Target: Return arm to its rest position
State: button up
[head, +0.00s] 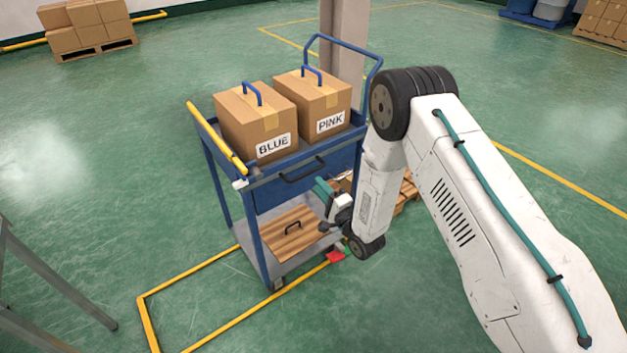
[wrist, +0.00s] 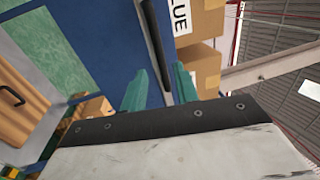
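My white arm reaches in from the right in the head view and bends down to my gripper (head: 322,187), in front of the blue cart's drawer (head: 262,196). In the wrist view the two teal fingers of my gripper (wrist: 159,84) stand apart, with no object clasped between them. The drawer's dark handle (head: 302,170) is just up and left of the fingers in the head view. In the wrist view the handle (wrist: 154,40) lies in line with the gap between the fingers; I cannot tell how far off it is. The drawer looks closed.
Boxes labelled BLUE (head: 262,128) and PINK (head: 318,105) stand on the cart top. A wooden panel with a handle (head: 285,237) lies on the lower shelf. A metal frame (head: 50,275) stands at left; the floor between is open.

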jog(key=shift+s+d, duration=0.25)
jog(key=shift+s, duration=0.05)
